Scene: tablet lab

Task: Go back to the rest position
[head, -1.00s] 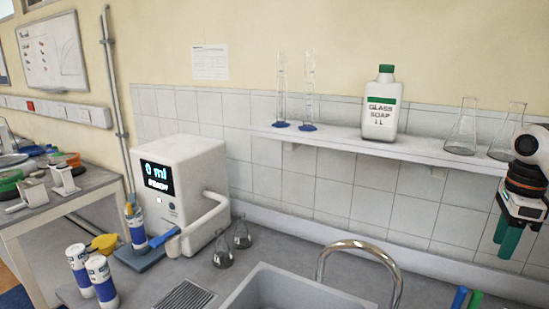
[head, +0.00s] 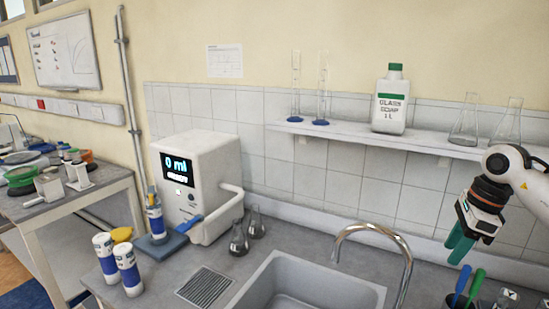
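My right gripper (head: 459,243), with two green fingers, hangs in the air at the right of the head view, tilted down and to the left. It is in front of the tiled wall, below the shelf and right of the tap. I see nothing held in it, but the angle hides how far apart its fingers are. My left gripper is out of view.
A sink (head: 305,277) with a curved tap (head: 375,228) lies left of the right gripper. Pens (head: 462,284) stand below it. A white dispenser (head: 205,175) and bottles (head: 127,268) stand left.

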